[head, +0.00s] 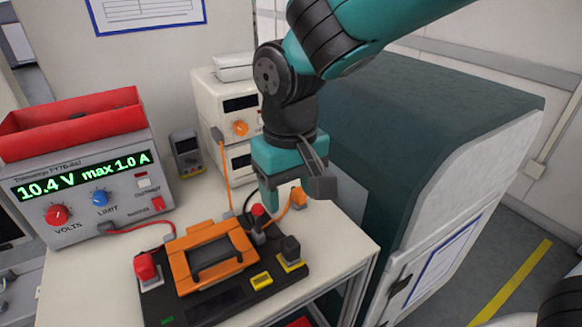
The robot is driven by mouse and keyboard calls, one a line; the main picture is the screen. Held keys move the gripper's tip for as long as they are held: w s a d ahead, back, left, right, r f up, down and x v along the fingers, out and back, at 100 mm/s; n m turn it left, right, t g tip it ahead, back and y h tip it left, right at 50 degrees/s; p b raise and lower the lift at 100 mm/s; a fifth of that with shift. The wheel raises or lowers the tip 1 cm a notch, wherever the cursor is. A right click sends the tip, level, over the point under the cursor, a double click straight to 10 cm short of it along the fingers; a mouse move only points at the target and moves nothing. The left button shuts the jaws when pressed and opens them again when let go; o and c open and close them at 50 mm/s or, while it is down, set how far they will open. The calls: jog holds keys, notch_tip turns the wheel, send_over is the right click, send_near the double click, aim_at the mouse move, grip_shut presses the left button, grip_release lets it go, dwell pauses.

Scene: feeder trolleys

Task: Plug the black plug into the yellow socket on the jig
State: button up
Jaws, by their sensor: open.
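The jig (215,309) is a black base at the front of the white bench, with an orange handled block (205,262) on it. A dark, blocky piece that looks like the black plug (290,247) stands upright at the jig's right end. Yellow, which looks like the yellow socket (292,265), shows around its foot. I cannot tell how deep it sits. A separate flat yellow piece (262,281) lies to its left. My gripper (296,192) is open and points down above and behind the jig's right end.
A red-capped piece (146,267) is at the jig's left, and a red-topped black piece (258,222) stands behind its right end. A power supply (90,185), a multimeter (187,152) and cream instruments (228,110) stand behind. A green cabinet (410,130) is at right.

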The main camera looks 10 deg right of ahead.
notch_tip(320, 180, up, 4)
dwell(0.5)
jog(key=s+d+n+y, duration=0.1)
jog(key=s+d+y, duration=0.1)
jog(key=s, duration=0.4)
jog(key=s+d+n+y, duration=0.2)
jog(key=s+d, duration=0.2)
jog(key=s, duration=0.3)
jog(key=shift+s+n, duration=0.25)
jog(key=shift+n, duration=0.05)
jog(key=shift+d, duration=0.15)
dwell(0.7)
